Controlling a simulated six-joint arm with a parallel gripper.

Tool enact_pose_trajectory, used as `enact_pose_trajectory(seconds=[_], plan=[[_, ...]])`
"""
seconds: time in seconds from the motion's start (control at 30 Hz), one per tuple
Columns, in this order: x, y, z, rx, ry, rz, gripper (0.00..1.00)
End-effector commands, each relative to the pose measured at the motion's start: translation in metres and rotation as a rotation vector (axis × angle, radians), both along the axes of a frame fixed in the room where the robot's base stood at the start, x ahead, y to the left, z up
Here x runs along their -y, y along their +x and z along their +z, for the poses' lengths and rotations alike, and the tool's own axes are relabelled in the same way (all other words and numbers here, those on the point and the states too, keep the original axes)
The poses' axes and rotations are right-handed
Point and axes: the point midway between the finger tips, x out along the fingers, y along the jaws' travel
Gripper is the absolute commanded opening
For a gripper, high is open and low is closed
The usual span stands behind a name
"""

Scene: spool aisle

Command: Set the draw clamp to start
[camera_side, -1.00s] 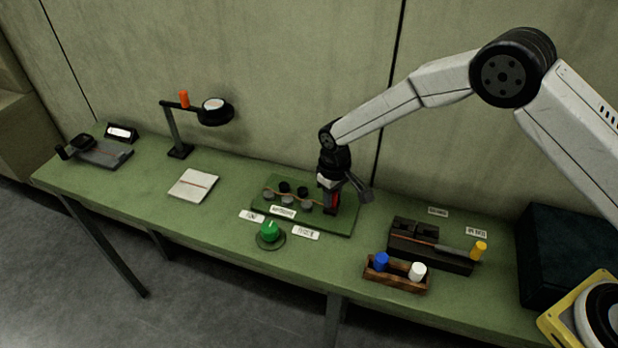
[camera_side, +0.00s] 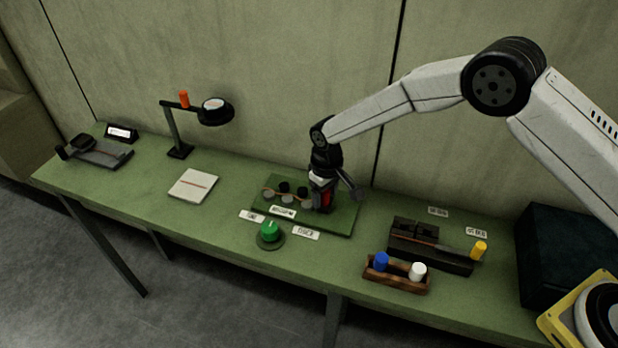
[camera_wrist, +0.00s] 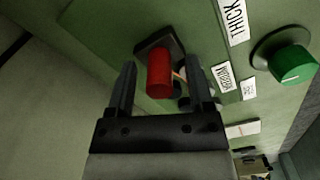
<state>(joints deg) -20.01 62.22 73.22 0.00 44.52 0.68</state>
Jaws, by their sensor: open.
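A red block (camera_wrist: 159,76) on a dark base is on the green board; I take it for the draw clamp. In the side view the red block (camera_side: 326,198) is at the rollers' right, partly hidden by my gripper (camera_side: 322,206). In the wrist view my gripper (camera_wrist: 160,68) is open, with the red block between its fingers and dark gaps beside it. A thin copper-coloured wire (camera_wrist: 178,75) runs from the block toward the rollers. I cannot tell whether a finger touches the block.
The green board (camera_side: 345,222) carries several rollers and a label. A green knob (camera_side: 269,231) stands in front. To the right are a black fixture with a yellow-tipped handle (camera_side: 479,250) and a wooden rack (camera_side: 397,284) with blue and white pegs. A notepad (camera_side: 193,186) lies left.

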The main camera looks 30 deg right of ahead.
Motion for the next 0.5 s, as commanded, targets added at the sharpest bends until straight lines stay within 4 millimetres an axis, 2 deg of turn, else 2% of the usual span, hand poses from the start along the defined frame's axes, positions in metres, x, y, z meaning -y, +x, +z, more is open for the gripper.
enact_pose_trajectory(seconds=[0.23, 0.5], plan=[[0.0, 0.0, 0.012, 0.001, 0.0, 0.0, 0.67], [0.0, 0.0, 0.045, 0.002, 0.001, 0.0, 0.67]])
